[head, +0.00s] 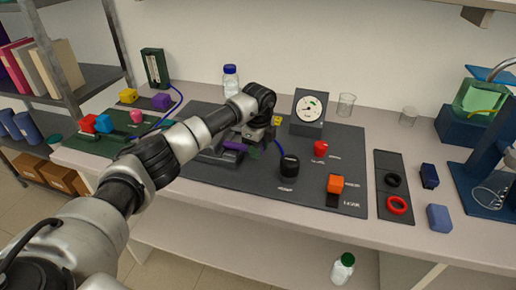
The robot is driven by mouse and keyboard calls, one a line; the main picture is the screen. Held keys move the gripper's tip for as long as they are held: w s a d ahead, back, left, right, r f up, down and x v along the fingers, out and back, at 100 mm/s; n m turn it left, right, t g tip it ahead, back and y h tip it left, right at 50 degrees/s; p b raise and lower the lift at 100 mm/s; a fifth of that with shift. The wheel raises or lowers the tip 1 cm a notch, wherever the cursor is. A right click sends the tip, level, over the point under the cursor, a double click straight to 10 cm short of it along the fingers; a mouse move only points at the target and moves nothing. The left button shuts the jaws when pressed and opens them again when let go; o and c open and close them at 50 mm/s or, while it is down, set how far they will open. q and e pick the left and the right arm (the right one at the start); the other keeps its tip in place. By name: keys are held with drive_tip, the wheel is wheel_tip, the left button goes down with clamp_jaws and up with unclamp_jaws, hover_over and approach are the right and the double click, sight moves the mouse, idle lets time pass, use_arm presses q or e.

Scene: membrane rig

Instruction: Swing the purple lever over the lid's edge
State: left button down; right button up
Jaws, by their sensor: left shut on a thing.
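The purple lever (234,146) shows as a short bar at the dark grey rig (210,156) in the middle of the mat. My left gripper (255,143) comes down over the rig and is shut on the lever near its right end. My left forearm and wrist hide much of the rig. I cannot make out the lid's edge or whether the lever lies over it. A small dark green part (254,153) shows just below the gripper. My right gripper is not in view.
A bottle (231,81) stands behind my wrist. Black and red rings (397,205) lie on a strip at right.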

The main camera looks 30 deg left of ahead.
use_arm(q)
drive_tip(key=shift+r, duration=0.15)
drive_tip(key=c, duration=1)
unclamp_jaws()
drive_tip(key=shift+w, duration=0.1)
wheel_tip(320, 180, up, 11)
drive_tip(key=shift+f+b, duration=0.15)
drive_tip(key=shift+b, duration=0.75)
